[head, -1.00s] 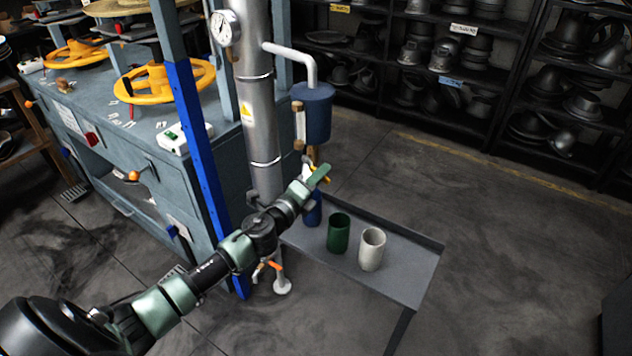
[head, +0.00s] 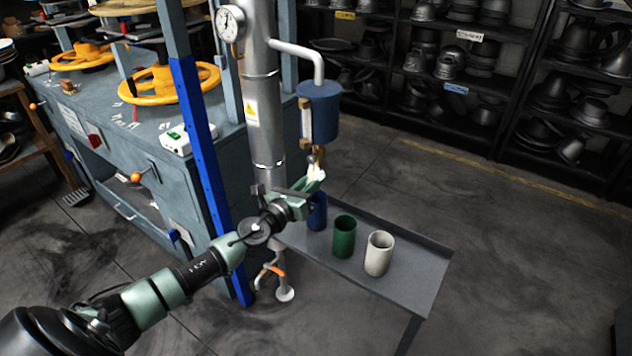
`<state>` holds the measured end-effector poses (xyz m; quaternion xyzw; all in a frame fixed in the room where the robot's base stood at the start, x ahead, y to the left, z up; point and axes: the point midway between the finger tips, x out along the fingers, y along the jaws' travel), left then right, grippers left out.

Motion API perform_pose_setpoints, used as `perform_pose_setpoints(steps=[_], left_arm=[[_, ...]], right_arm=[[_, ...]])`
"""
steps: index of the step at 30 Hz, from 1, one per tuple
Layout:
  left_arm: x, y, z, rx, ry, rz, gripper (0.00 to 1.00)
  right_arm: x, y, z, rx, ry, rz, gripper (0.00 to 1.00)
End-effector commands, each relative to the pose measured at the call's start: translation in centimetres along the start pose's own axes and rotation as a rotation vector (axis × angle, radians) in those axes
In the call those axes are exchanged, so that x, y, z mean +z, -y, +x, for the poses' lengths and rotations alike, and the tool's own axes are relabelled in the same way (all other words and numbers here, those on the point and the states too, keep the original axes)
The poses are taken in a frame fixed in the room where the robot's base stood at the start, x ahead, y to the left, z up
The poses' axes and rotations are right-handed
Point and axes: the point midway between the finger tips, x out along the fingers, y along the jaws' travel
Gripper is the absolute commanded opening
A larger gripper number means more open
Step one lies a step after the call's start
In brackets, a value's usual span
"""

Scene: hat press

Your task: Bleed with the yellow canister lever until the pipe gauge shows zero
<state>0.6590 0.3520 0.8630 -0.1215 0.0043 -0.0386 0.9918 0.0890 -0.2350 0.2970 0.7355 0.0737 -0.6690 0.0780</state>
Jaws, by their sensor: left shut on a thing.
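The blue canister (head: 320,112) hangs on a grey side pipe off the tall metal pipe (head: 260,110). The pipe gauge (head: 230,23) is a white dial near the top of that pipe; its reading is too small to tell. My left gripper (head: 316,182) is just below the canister, shut at the outlet where the yellow lever sits. The fingers mostly hide the lever. A blue cup (head: 317,214) stands below the outlet, partly behind the gripper. My right gripper is not in view.
A green cup (head: 344,238) and a whitish cup (head: 378,254) stand on the grey side table (head: 405,285). An orange-handled valve (head: 271,269) is low on the pipe. Shelves of metal hat blocks (head: 470,75) line the back.

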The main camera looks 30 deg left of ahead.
Motion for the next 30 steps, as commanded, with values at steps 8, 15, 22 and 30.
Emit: perform_pose_setpoints(steps=[8, 15, 22, 30], left_arm=[[-0.23, -0.43, -0.05, -0.002, -0.004, 0.169, 0.00], [-0.20, -0.63, -0.05, -0.001, -0.004, 0.242, 0.00], [-0.20, -0.69, -0.06, 0.000, -0.004, 0.263, 0.00], [-0.20, -0.71, -0.06, 0.000, -0.004, 0.264, 0.00]], right_arm=[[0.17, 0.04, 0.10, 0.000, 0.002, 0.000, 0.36], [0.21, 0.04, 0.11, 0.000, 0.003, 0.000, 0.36], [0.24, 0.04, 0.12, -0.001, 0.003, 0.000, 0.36], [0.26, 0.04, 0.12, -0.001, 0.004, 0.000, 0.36]])
